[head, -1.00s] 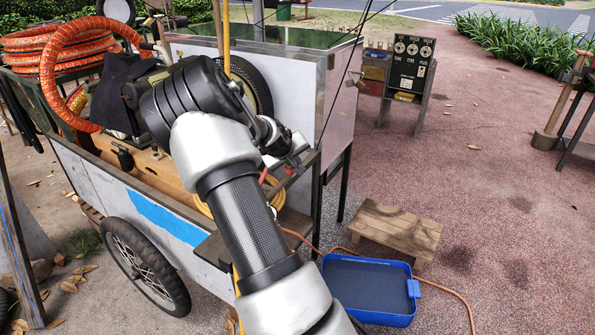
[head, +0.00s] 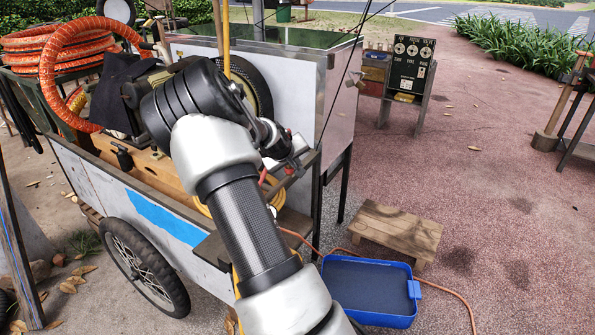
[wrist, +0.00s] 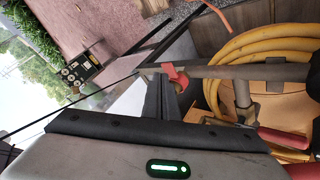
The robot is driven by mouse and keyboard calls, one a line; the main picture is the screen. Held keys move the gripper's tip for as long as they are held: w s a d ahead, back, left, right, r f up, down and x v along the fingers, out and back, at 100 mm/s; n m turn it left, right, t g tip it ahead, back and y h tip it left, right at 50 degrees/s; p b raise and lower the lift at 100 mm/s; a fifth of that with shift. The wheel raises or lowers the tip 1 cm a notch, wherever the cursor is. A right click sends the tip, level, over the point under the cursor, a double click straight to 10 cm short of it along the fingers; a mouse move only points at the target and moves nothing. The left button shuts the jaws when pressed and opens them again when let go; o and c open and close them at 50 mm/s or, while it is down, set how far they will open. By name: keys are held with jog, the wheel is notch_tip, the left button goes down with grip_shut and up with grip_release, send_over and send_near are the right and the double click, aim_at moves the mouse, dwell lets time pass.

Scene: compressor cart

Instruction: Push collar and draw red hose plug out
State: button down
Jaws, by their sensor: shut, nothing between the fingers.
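My gripper (head: 292,150) is at the right end of the cart, beside its side shelf, shut with nothing seen between its fingers. In the wrist view its pale housing fills the bottom and the fingertips cannot be made out. A red piece (wrist: 177,79) hangs on a dark bar in the wrist view; a small red part (head: 290,170) shows just below my gripper in the head view. A red cylindrical part (wrist: 285,139) lies at the right of the wrist view, next to a metal fitting (wrist: 246,112). I cannot tell which is the hose plug, and the collar is not clear.
The cart (head: 110,185) stands at left with orange hose coils (head: 70,55). A yellow hose coil (wrist: 225,65) lies in a wooden bay. A wooden stool (head: 395,228) and blue tray (head: 368,290) sit on the ground. A gauge board (head: 410,65) stands behind.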

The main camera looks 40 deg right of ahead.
jog(key=shift+f+b, duration=0.3)
jog(key=shift+f, duration=0.15)
dwell(0.5)
jog(key=shift+r, duration=0.15)
jog(key=shift+r+p, duration=0.5)
jog(key=shift+r, duration=0.3)
jog(key=shift+r+p, duration=1.4)
jog(key=shift+r, duration=1.1)
